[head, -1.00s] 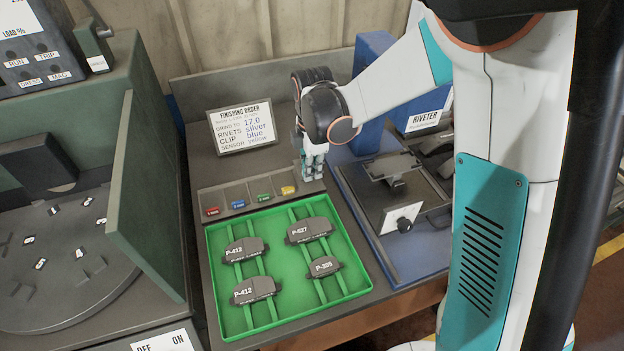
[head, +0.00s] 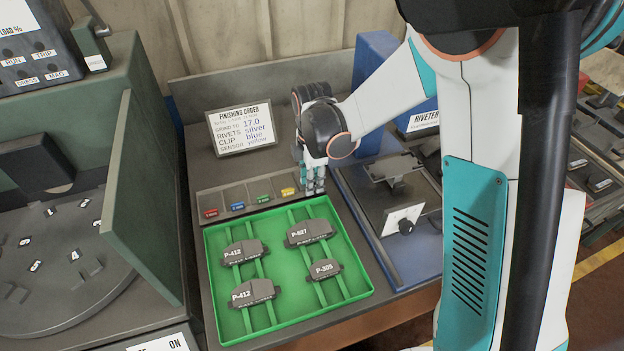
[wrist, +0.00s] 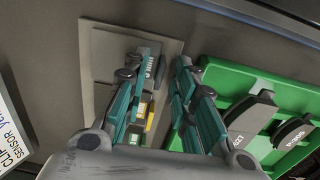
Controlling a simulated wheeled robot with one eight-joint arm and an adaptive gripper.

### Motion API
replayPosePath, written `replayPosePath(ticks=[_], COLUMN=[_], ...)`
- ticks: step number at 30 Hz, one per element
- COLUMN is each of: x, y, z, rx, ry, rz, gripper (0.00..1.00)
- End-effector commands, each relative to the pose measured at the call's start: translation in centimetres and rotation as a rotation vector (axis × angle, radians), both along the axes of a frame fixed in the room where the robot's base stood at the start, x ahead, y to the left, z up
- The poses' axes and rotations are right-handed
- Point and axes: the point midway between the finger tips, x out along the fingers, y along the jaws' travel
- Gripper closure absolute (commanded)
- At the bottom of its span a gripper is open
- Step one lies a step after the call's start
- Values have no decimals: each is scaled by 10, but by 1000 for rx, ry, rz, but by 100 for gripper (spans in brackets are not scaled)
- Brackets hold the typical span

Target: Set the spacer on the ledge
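My gripper (head: 314,190) points down at the right end of the grey spacer strip (head: 225,190), beside the yellow block. In the wrist view, my gripper's teal fingers (wrist: 166,62) stand apart with grey surface visible between their tips. A small dark piece with white "MM" lettering (wrist: 150,70) shows by the left finger; I cannot tell whether it touches it. The strip holds red (head: 211,212), blue (head: 237,206), green (head: 263,199) and yellow (head: 288,192) blocks with small labels. Which one is the spacer, and which surface is the ledge, I cannot tell.
A green tray (head: 213,285) with several brake shoes lies in front of the strip. A sign (head: 240,128) stands behind. The riveter's fixture (head: 395,190) is to the right. A green panel (head: 145,200) and round grey table (head: 60,290) are at left.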

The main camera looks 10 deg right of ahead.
Motion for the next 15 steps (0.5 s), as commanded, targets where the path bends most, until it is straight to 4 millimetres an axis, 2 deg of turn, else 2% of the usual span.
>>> replayPosePath(ticks=[5, 8, 15], x=[0, 0, -1], y=[0, 0, 0], z=[9, 25, 76], rx=[0, 0, 0], ry=[0, 0, 0], rz=[0, 0, 0], gripper=[75, 75, 75])
